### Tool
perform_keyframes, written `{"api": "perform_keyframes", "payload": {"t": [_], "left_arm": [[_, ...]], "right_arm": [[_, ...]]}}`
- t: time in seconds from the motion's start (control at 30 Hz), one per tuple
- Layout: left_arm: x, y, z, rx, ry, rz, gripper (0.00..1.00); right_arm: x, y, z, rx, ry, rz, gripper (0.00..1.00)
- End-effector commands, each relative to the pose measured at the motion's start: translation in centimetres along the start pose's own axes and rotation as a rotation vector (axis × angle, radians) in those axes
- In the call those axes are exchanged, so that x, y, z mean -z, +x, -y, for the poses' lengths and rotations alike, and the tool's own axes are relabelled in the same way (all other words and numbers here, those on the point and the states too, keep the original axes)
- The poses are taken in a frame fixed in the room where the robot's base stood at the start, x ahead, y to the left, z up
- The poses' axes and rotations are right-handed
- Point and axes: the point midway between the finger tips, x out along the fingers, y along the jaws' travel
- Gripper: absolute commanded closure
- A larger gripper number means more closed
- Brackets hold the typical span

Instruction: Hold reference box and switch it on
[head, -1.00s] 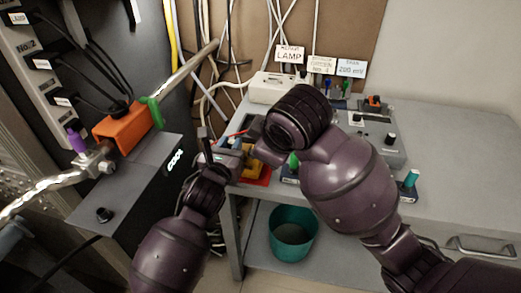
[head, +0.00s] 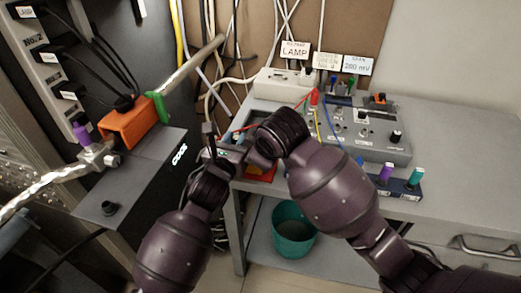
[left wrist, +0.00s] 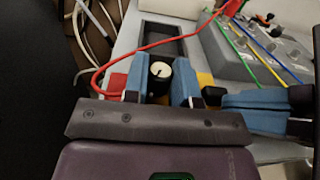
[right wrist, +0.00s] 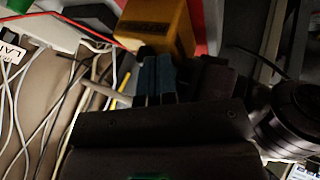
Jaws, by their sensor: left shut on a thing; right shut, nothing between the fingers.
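The reference box is a small yellow box (right wrist: 158,22) with a red wire and a black, white-topped knob (left wrist: 160,71). My left gripper (left wrist: 158,84) is shut on the box, with its blue fingers on either side of the knob. In the head view the left gripper (head: 229,156) is at the near left table corner. My right gripper (right wrist: 156,80) is shut and empty, its fingertips close beside the yellow box in the right wrist view. Whether they touch it is unclear. Its blue fingers (left wrist: 255,100) also show right of the box in the left wrist view. The switch cannot be made out.
A grey control panel (head: 385,148) with colored wires stands behind my right arm. A white lamp unit (head: 283,86) is at the back. Plugs in a blue holder (head: 400,187) are at the right. A teal bin (head: 294,232) stands below. A dark box (head: 140,185) is left.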

Motion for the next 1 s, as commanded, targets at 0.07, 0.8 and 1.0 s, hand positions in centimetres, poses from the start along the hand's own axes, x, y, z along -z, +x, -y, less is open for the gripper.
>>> {"api": "perform_keyframes", "payload": {"t": [0.07, 0.8, 1.0], "left_arm": [[0.1, 0.0, 0.0, 0.000, 0.000, -0.002, 1.00], [0.1, 0.0, 0.0, 0.000, 0.000, -0.002, 1.00], [0.1, 0.0, 0.0, 0.000, 0.000, -0.002, 1.00]], "right_arm": [[0.0, 0.0, 0.0, 0.001, 0.000, 0.000, 1.00], [0.0, 1.0, -2.5, 0.000, 0.000, 0.000, 1.00], [0.0, -1.4, -2.5, -0.002, 0.000, -0.002, 1.00]]}}
